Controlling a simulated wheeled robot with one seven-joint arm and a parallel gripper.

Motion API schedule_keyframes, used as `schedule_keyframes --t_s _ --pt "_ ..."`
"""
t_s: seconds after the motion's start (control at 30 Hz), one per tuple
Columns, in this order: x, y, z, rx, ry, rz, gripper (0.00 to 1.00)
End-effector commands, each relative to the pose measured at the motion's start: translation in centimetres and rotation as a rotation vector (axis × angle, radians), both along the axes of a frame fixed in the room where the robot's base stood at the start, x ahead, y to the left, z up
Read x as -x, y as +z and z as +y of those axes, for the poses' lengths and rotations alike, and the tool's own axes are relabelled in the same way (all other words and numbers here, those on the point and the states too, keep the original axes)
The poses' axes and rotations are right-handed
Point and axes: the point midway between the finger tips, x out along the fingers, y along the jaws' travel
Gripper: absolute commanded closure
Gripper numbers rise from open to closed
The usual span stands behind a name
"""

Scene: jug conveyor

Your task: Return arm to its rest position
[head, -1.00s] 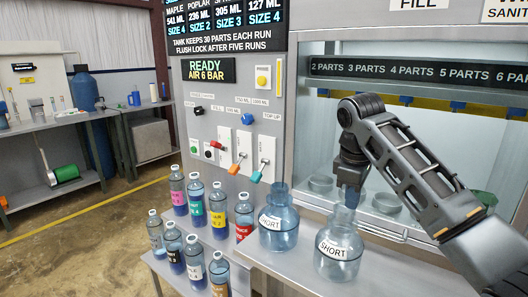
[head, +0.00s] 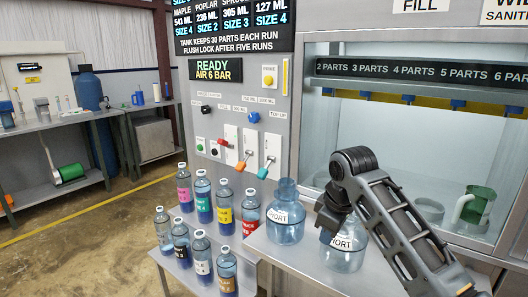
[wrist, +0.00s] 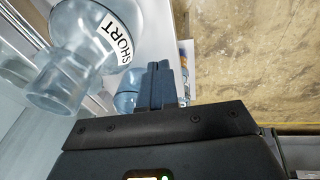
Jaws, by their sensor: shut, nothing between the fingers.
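My gripper (head: 328,228) is shut and empty. In the head view it is partly in shadow, in front of the right jug, and my forearm covers part of that jug. In the wrist view its blue fingers (wrist: 164,82) are closed together, with the large SHORT jug (wrist: 75,55) close on the left. The right SHORT jug (head: 342,260) and the left SHORT jug (head: 285,233) stand upright on the grey shelf. I cannot tell whether the gripper touches the right jug.
Several labelled bottles (head: 222,207) stand on a lower stand left of the jugs. Control levers (head: 244,158) are on the panel behind. A glass-fronted cabinet holds a green-topped jug (head: 478,205). Open floor (head: 60,240) lies to the left.

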Motion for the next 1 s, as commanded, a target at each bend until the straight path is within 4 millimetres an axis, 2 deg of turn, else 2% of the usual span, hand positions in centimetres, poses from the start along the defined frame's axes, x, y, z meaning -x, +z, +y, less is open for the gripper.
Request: schedule_keyframes --t_s 0.03,0.17,0.3,0.5,0.73,1.0 --pt "0.7 -1.5 0.9 -0.029 -0.003 -0.009 1.00" --pt "2.5 -5.2 3.3 -0.118 -0.029 -0.054 1.00" --pt "5.4 -9.2 6.0 -0.234 -0.080 -0.114 1.00" --pt "10.2 -13.6 8.4 -0.381 -0.182 -0.199 1.00" --pt "16.7 -16.9 9.3 -0.514 -0.325 -0.295 1.00" --pt "25.5 -18.6 7.8 -0.611 -0.500 -0.414 1.00"
